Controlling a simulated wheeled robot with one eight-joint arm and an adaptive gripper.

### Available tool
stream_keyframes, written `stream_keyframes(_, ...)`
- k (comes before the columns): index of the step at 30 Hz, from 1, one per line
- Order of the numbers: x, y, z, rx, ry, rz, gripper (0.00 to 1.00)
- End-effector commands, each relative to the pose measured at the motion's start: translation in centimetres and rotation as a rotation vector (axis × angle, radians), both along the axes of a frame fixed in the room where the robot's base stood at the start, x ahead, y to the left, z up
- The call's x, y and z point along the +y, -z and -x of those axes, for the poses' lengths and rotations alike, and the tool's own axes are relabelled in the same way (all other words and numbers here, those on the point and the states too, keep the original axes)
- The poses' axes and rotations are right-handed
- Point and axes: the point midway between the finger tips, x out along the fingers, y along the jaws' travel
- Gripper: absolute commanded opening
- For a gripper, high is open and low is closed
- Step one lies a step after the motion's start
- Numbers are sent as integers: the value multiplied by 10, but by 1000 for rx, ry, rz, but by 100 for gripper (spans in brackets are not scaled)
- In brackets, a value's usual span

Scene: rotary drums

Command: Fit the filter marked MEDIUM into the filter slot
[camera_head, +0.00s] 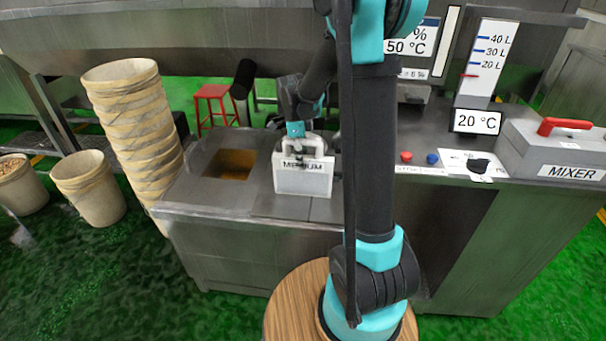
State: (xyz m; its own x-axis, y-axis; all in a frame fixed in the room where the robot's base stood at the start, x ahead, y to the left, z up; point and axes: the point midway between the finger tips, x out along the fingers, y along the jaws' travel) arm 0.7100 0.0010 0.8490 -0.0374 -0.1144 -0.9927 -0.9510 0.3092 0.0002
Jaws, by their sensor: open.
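The MEDIUM filter (303,182) is a white block with a dark label, upright on the steel counter. My gripper (303,150) is at the filter's top edge, with its fingers open around or just in front of it; the exact contact is too small to tell. The gripper covers part of the filter's top and label. A square opening (231,165) with a brown inside lies in the counter to the left of the filter; it may be the filter slot, but no label shows.
A grey MIXER box (552,150) with a red handle stands at the right. Red and blue buttons (419,158) and a black knob (479,165) sit on the counter right of my arm. A tall stack of buckets (134,128) stands left of the counter.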

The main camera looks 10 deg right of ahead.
Motion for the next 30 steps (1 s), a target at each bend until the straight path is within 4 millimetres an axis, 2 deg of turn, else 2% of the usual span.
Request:
stream_keyframes(3,-1,8,0,0,0,0,50)
stream_keyframes(10,-1,9,0,0,0,0,50)
stream_keyframes(22,-1,9,0,0,0,0,0)
stream_keyframes(30,-1,9,0,0,0,0,0)
